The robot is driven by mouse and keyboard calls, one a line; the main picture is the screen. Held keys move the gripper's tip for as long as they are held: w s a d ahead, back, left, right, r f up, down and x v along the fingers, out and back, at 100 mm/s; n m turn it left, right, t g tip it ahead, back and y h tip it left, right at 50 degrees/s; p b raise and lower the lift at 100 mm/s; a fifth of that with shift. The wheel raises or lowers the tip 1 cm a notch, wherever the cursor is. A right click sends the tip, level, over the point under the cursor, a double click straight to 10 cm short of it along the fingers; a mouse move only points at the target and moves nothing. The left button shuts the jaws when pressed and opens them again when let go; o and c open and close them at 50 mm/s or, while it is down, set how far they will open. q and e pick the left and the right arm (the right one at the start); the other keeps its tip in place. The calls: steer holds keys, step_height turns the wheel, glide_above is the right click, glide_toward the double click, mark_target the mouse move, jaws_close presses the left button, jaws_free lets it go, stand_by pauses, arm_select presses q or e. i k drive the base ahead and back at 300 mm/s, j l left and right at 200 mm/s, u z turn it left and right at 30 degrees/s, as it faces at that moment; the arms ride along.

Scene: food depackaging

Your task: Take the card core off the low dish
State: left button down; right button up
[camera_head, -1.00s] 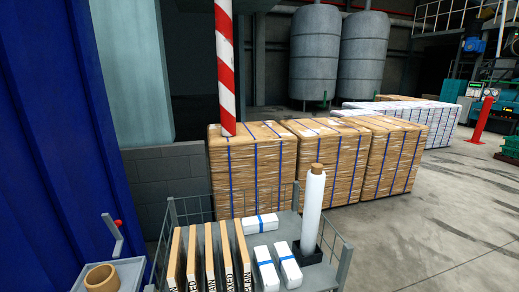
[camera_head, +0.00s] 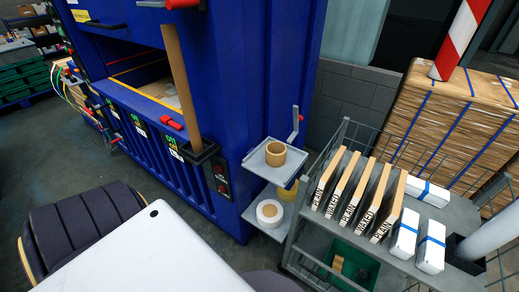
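The card core (camera_head: 275,153) is a short brown cardboard ring. It stands upright on the low dish (camera_head: 257,164), a shallow grey tray with a raised rim. The dish is fixed beside the right corner of the blue machine, at the left end of the grey cart. Nothing touches the core except the dish. Neither of my grippers is in view.
The wire-sided cart (camera_head: 460,208) holds several upright boards (camera_head: 352,190) and white packs with blue bands (camera_head: 428,192). A grey post with a red knob (camera_head: 295,125) rises behind the dish. A white roll (camera_head: 269,213) lies on a shelf below. The blue machine (camera_head: 265,70) stands left.

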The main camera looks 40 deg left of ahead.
mark_target(276, 151)
steer(key=u, duration=1.15)
steer(key=k+l, duration=0.1)
steer(key=l, duration=1.45)
steer(key=k, duration=0.05)
